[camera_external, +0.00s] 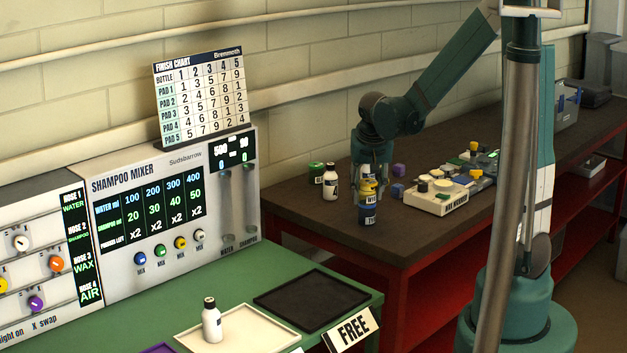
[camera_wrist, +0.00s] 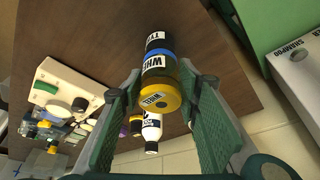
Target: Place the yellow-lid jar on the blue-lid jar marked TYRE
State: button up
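The yellow-lid jar (camera_external: 369,188), labelled WHEEL, is upright on top of the blue-lid jar marked TYRE (camera_external: 367,214), near the front of the dark brown bench. In the wrist view the yellow-lid jar (camera_wrist: 168,92) is nearest the camera, with the blue lid and the TYRE label (camera_wrist: 154,37) beyond it. My gripper (camera_wrist: 162,72) has one finger on each side of the yellow-lid jar, with what looks like a narrow gap at each side. In the external view my gripper (camera_external: 371,180) points down around the stack and partly hides the upper jar.
Left of the stack stand a white bottle (camera_external: 330,184) and a green-lidded jar (camera_external: 316,173). The bench's front corner is close by.

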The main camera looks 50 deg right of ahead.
jog(key=shift+o, duration=1.1)
jog(key=shift+r, duration=0.15)
jog(key=shift+r, duration=0.15)
jog(key=p+v, duration=0.2)
jog(key=v, duration=0.9)
jog(key=shift+s+r, duration=0.15)
jog(key=shift+r, duration=0.2)
jog(key=shift+a, duration=0.15)
jog(key=s+a+r+n+t+y, duration=0.3)
jog(key=s+a+n, duration=0.6)
jog(key=s+a, duration=0.6)
jog(key=shift+a+r+t, duration=0.35)
jog(key=shift+r+t, duration=0.15)
jog(key=shift+r, duration=0.5)
